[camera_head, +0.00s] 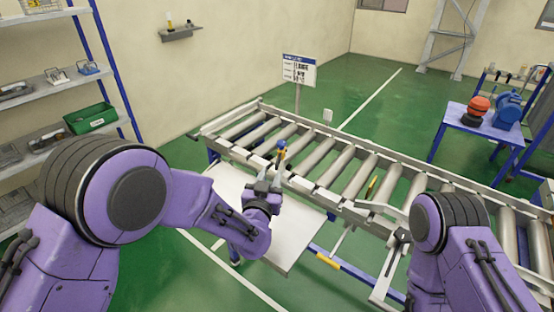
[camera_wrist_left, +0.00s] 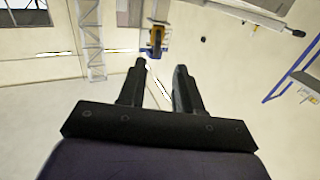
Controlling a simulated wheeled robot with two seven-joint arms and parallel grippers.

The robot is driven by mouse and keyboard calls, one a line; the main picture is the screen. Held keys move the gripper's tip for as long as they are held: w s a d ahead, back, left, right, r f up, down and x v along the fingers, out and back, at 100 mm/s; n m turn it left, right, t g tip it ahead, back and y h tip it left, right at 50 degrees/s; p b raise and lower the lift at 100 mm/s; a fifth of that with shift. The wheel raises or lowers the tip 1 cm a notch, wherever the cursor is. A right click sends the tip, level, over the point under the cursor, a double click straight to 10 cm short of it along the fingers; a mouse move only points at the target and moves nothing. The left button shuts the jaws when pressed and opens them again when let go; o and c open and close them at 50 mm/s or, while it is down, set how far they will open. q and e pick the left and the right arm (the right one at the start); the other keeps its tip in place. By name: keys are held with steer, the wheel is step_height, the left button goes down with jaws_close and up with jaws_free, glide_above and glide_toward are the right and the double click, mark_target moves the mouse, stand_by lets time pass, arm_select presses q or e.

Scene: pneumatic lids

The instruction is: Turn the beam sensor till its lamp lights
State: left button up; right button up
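The beam sensor (camera_head: 282,146) is a small blue and yellow piece near the conveyor's near rail. It also shows in the left wrist view (camera_wrist_left: 157,41), ahead of my fingertips and roughly between them. No lit lamp can be made out on it at this size. My left gripper (camera_head: 269,176) is just below and in front of the sensor in the head view. In the left wrist view the fingers of my left gripper (camera_wrist_left: 160,66) stand apart with nothing between them. My right arm comes in at the right, and its gripper cannot be made out.
A roller conveyor (camera_head: 316,160) runs across the middle. A pale flat panel (camera_head: 300,222) lies below my left gripper. A sign (camera_head: 299,70) stands behind the conveyor. Shelves with a green bin (camera_head: 91,118) are at left, and a blue table (camera_head: 476,128) is at right.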

mark_target(276, 165)
arm_select(q)
steer(key=x, duration=0.2)
steer(key=b+x, duration=0.1)
steer(key=x, duration=0.4)
steer(key=shift+w+d+f+b, duration=0.15)
steer(key=shift+w+d+b, duration=0.2)
steer(key=shift+s+r, duration=0.2)
steer(key=shift+r, duration=0.05)
jaws_close()
steer(key=shift+a, duration=0.15)
